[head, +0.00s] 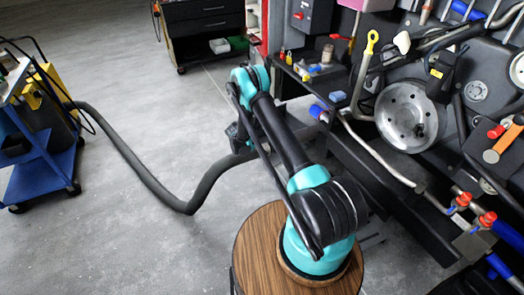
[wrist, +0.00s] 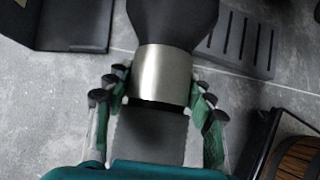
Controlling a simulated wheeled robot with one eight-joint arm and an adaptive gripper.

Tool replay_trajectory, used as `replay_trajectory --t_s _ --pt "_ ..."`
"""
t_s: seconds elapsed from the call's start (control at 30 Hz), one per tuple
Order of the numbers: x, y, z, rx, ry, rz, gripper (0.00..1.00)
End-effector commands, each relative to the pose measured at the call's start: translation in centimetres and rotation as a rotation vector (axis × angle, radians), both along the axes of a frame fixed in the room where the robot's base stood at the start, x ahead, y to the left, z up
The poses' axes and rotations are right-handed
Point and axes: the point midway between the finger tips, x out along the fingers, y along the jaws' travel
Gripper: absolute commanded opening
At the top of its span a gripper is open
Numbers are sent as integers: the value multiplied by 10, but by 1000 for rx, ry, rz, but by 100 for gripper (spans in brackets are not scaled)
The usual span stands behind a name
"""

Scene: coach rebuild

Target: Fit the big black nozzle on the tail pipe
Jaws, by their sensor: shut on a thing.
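My gripper (wrist: 162,85) is shut on the silver collar of the big black nozzle (wrist: 172,20) in the wrist view. The fingers lie on both sides of the collar, and the black part flares out beyond it, cut off by the top edge. In the head view my gripper (head: 238,137) is small and dark at the far end of my arm, near a thick dark hose's end. The nozzle's mouth is not visible. I cannot pick out the tail pipe with certainty in either view.
The dark hose (head: 145,174) runs over the floor from a blue and yellow cart (head: 45,165) at left. A dark machine with a round metal disc (head: 407,118) fills the right. A tool cabinet (head: 205,25) stands behind. A slotted grey block (wrist: 243,45) shows beside the nozzle.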

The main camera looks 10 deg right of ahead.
Motion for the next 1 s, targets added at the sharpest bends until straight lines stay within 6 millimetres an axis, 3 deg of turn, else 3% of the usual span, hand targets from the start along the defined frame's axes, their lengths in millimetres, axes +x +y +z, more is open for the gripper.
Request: replay_trajectory --t_s 0.3,1.0 --pt "4 -12 1 -2 0 -1 12" --pt "4 -13 1 -12 -4 0 12"
